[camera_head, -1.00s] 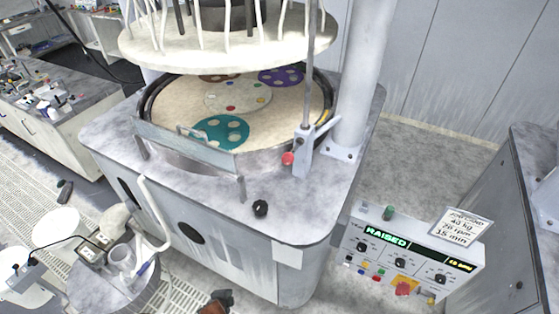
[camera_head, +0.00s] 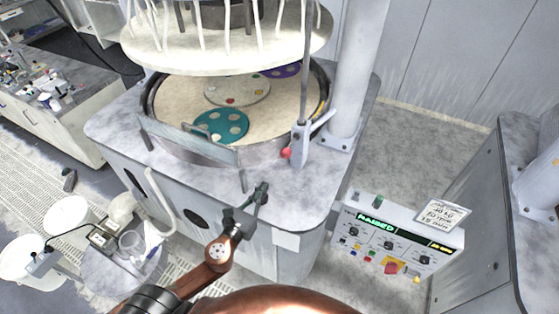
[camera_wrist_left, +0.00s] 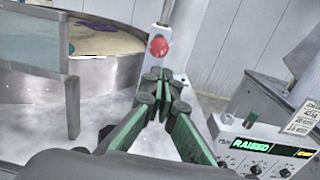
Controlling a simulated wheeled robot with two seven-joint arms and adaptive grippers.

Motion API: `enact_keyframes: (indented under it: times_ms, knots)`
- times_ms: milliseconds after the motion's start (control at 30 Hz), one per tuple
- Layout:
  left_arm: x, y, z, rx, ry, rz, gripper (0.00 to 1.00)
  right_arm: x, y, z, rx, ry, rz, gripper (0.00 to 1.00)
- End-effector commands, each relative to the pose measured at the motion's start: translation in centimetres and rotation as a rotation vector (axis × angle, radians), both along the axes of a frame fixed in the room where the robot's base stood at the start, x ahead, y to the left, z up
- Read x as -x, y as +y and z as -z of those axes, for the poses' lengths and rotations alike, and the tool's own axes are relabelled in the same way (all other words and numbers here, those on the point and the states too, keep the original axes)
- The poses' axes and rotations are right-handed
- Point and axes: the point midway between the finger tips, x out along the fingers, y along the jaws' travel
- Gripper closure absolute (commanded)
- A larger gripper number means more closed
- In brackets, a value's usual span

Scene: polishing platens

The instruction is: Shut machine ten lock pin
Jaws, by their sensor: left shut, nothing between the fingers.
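The lock pin shows as a red ball knob (camera_head: 286,153) low on a grey upright bracket (camera_head: 300,143) at the right front of the round platen. In the left wrist view the red knob (camera_wrist_left: 158,46) is just beyond my fingertips. My left gripper (camera_head: 262,188) is shut and empty, above the machine's front deck, in front of and slightly left of the knob. Its green-lined fingers (camera_wrist_left: 165,76) meet at their tips in the left wrist view. I see a gap to the knob in the head view; contact is not visible. My right gripper is out of view.
The control box (camera_head: 385,243) at the right reads "RAISED". A raised white upper plate (camera_head: 230,48) hangs over the platen. A clear splash guard (camera_head: 190,145) stands at the platen's front. A thick grey column (camera_head: 358,75) rises behind the bracket.

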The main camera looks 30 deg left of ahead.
Motion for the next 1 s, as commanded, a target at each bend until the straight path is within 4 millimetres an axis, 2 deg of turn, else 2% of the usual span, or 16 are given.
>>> enact_keyframes:
  times_ms: [167,600,800,1000]
  knots:
    - [-2.3,0.0,-0.3,-0.001,-0.003,0.0,1.0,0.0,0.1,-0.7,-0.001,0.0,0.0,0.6]
    - [-11.0,0.1,-0.2,0.004,-0.001,-0.003,1.0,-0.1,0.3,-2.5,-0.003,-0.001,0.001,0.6]
    - [-13.2,0.1,0.0,0.004,0.0,-0.003,1.0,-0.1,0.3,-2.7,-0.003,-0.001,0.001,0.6]
    - [-13.8,0.1,0.0,0.004,0.0,-0.003,1.0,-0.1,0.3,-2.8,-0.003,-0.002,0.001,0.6]
